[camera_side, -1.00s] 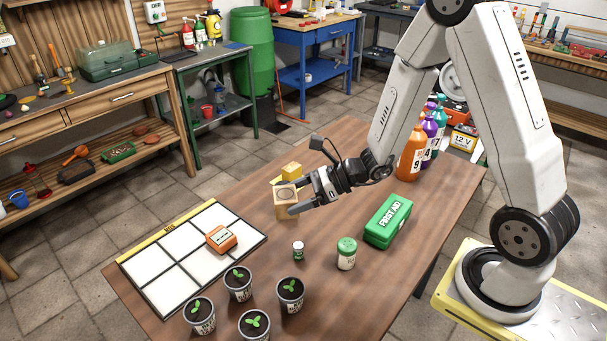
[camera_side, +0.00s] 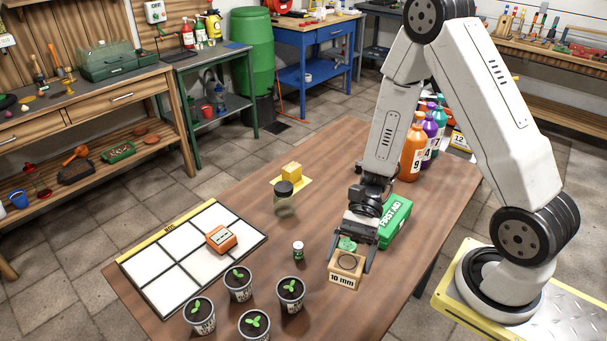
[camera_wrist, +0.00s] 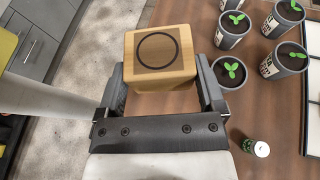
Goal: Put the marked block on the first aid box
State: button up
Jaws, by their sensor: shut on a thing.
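The marked block (camera_side: 346,270) is a wooden cube with "10 mm" on its side and a dark ring on a face. My gripper (camera_side: 350,258) is shut on it and holds it over the front right of the table. In the wrist view the block (camera_wrist: 160,57) sits between the two fingers of my gripper (camera_wrist: 163,92), ring face showing. The green first aid box (camera_side: 397,222) lies just behind and right of the block, partly hidden by my gripper. The block is apart from the box.
Bottles (camera_side: 412,152) stand behind the box.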

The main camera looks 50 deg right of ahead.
jog(key=s+d+f+n+g+h, duration=0.1)
jog(key=s+d+n+g+h, duration=0.8)
jog(key=s+d+n+h, duration=0.45)
jog(key=n+t+h, duration=1.3)
jog(key=n, duration=0.6)
send_over(402, 217)
jog(key=shift+r, duration=0.2)
jog(key=shift+w+f, duration=0.1)
jog(key=shift+f, duration=1.9)
jog(key=shift+f, duration=0.15)
jog(key=shift+f, duration=1.85)
